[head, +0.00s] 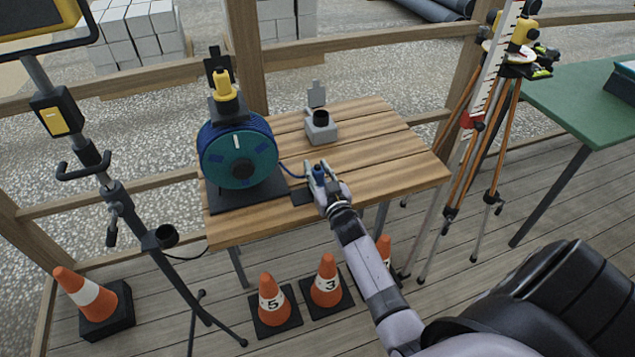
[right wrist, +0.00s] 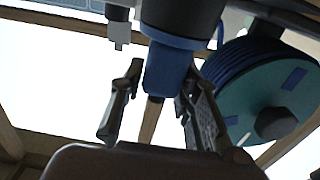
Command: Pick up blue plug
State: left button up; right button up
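The blue plug (head: 319,172) is small in the head view, at the front of the wooden table. A blue cable runs from it toward the cable reel (head: 238,157) on its left. My right gripper (head: 321,180) reaches the plug from the front and partly hides it. In the right wrist view, the blue plug (right wrist: 165,70) lies between the two fingers of my right gripper (right wrist: 160,103). The fingers are apart. A gap shows between the plug and the left finger; the right finger overlaps the plug's edge, and contact cannot be told. My left gripper is not in view.
A grey socket box (head: 320,132) stands behind the plug on the table (head: 385,150). A yellow-topped item (head: 224,88) sits above the reel. Orange cones (head: 326,280) stand below the table's front edge. A tripod (head: 490,130) stands to the right, a lamp stand (head: 125,205) to the left.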

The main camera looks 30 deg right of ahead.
grip_shut()
jog(key=shift+r, duration=0.1)
